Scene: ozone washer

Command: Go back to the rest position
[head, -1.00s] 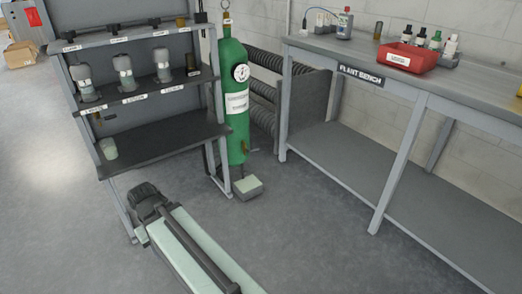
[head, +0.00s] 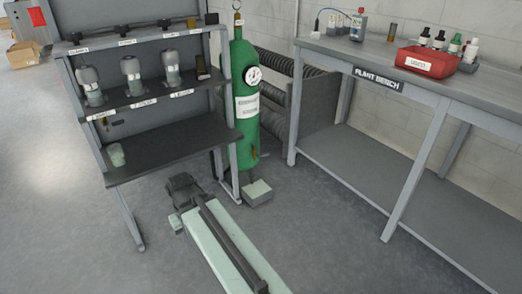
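My arm is the pale green link with a dark rod along it, running from the bottom edge up to a dark joint in the lower middle of the head view. The joint lies in front of the rack and low over the floor in the picture. My gripper's fingers cannot be made out, and no held object shows.
A grey rack (head: 165,150) holds several labelled jars at left. A green gas cylinder (head: 245,125) stands beside it, with a small pale block (head: 257,190) on the floor. The plant bench (head: 420,82) with a red bin (head: 428,62) is at right.

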